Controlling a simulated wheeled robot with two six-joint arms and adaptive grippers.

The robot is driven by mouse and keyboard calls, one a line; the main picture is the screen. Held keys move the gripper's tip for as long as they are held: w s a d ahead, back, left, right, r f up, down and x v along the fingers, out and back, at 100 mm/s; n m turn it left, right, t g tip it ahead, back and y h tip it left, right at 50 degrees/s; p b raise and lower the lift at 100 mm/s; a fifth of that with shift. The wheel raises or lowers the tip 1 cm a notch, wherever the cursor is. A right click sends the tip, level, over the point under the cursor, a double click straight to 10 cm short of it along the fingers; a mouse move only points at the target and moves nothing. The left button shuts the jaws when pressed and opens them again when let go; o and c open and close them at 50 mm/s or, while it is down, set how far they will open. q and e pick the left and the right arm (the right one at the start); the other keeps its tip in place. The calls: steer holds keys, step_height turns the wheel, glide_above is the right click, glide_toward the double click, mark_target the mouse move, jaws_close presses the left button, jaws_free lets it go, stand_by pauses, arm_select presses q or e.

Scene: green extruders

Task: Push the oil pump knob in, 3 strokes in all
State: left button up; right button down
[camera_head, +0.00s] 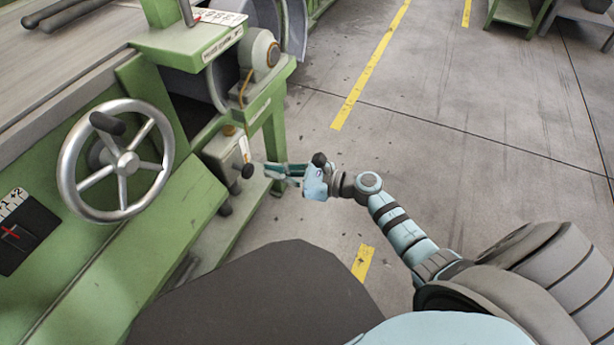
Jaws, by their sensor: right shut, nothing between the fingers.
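The oil pump knob (248,171) is a small dark round knob on the front of the pump unit, low on the green machine, left of the picture's middle. My right gripper (264,169) is shut and empty. Its fingertips point left at the knob and are at or very close to it; I cannot tell whether they touch. The pump body (222,155) behind the knob is grey-green, with a brass-coloured fitting on top. My left gripper is not in view.
A large silver handwheel (116,160) with a dark handle juts out at the left. A green machine leg (275,140) stands just behind the knob. A motor-like grey housing (259,52) sits above. The floor to the right, marked with yellow lines (372,62), is clear.

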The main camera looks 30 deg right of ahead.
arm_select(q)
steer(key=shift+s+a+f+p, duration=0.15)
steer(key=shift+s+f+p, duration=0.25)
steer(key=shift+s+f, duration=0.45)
arm_select(e)
steer(key=f+v, duration=0.1)
steer(key=v, duration=0.7)
steer(key=shift+r, duration=0.5)
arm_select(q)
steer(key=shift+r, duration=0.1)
arm_select(e)
steer(key=shift+d, duration=0.15)
